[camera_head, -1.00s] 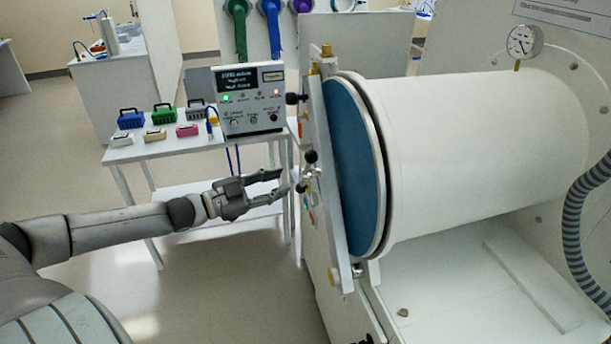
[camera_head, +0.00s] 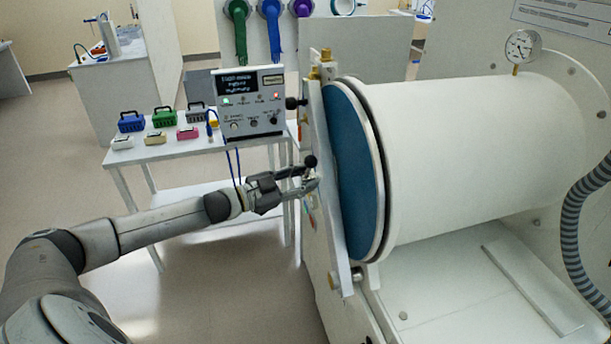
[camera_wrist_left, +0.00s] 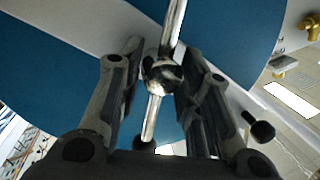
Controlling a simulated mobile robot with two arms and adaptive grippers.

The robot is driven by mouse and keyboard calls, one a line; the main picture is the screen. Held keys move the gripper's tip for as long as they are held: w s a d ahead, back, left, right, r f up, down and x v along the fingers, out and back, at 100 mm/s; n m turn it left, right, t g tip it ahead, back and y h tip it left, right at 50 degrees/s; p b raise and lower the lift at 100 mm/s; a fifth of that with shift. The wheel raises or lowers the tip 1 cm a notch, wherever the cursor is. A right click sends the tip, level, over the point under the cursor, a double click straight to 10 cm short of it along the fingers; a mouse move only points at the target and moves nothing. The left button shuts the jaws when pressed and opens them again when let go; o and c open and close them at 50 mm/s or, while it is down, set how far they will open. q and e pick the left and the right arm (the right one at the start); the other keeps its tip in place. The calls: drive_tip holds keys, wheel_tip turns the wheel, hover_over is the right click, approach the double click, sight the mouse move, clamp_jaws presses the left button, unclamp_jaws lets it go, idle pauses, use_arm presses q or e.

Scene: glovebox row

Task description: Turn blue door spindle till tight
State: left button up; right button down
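The blue round door (camera_head: 352,165) closes the near end of the white cylinder, with a pale bar across its face. In the left wrist view the blue door (camera_wrist_left: 50,70) fills the background. Its spindle (camera_wrist_left: 162,76) is a chrome hub with a thin rod through it and a dark knob at the lower end. My left gripper (camera_head: 311,178) is at the middle of the door bar. In the left wrist view the fingers of the left gripper (camera_wrist_left: 160,68) stand open on both sides of the hub; firm contact is not visible. My right gripper is out of view.
A white side table (camera_head: 185,150) holds a control box (camera_head: 250,102) and several small coloured boxes, behind my left arm. Brass and black fittings (camera_head: 325,62) stick out at the bar's top. A dial gauge (camera_head: 520,45) sits on the white cylinder (camera_head: 480,140).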

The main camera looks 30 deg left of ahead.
use_arm(q)
drive_tip(key=shift+w+d, duration=0.2)
drive_tip(key=shift+w, duration=0.1)
clamp_jaws()
